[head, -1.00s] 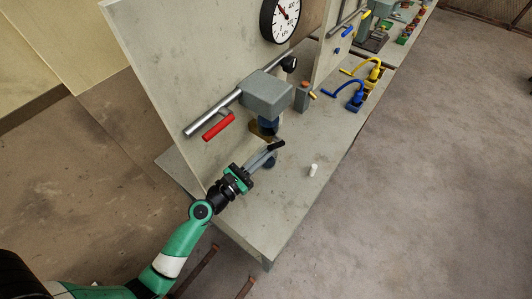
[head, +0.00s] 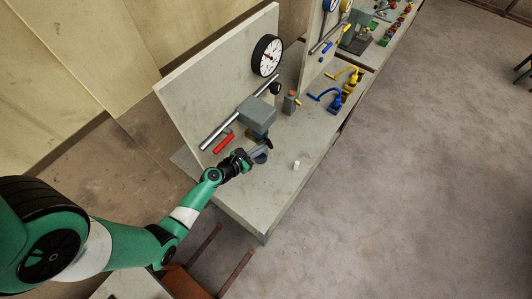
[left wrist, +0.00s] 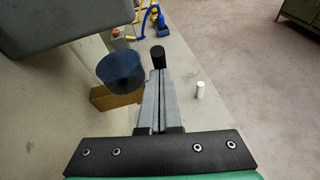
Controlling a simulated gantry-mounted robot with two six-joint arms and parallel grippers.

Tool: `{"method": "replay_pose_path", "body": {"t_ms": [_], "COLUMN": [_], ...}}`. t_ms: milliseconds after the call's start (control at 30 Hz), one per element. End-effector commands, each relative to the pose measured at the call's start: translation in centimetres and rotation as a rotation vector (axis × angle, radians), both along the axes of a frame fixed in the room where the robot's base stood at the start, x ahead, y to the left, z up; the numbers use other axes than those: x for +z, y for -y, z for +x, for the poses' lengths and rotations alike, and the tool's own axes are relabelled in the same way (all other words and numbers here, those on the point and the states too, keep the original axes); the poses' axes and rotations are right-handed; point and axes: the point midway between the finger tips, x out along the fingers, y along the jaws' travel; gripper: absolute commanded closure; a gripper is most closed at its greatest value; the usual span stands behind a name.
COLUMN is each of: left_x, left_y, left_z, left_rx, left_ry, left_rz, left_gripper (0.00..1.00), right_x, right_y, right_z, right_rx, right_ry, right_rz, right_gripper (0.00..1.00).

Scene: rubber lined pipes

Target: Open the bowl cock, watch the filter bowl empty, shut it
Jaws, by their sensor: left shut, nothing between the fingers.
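The filter has a grey box head (head: 257,114) on a pipe, with a dark blue bowl (left wrist: 122,68) under it. A tan block (left wrist: 115,98) shows below the bowl in the left wrist view. A black cylindrical knob (left wrist: 158,56), perhaps the cock's handle, stands just past my fingertips. My left gripper (head: 262,149) is shut and empty, beside the bowl on its front side. Its grey fingers (left wrist: 153,92) lie together, pointing at the knob; I cannot tell whether they touch it. The bowl's level and the cock's position cannot be read. My right gripper is not in view.
A red lever (head: 224,144) hangs by the pipe (head: 220,128) near my left arm. A small white cylinder (head: 296,165) stands on the bench. A gauge (head: 267,55) is on the upright panel. Blue and yellow fittings (head: 340,100) stand further back. The bench front (head: 250,200) is clear.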

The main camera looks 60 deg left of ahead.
Motion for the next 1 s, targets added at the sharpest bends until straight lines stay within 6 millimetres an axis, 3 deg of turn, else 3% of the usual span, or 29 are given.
{"method": "replay_pose_path", "body": {"t_ms": [300,1000], "left_x": [1.2,1.5], "left_y": [-0.7,-1.1], "left_z": [1.3,1.9], "left_rx": [0.001,0.001], "left_ry": [0.003,0.004], "left_rz": [0.002,0.004], "left_gripper": [1.00,1.00], "right_x": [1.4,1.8], "right_y": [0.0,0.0], "right_z": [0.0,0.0], "right_rx": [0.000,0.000], "right_ry": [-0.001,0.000], "right_rz": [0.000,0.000], "right_gripper": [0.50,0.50]}}
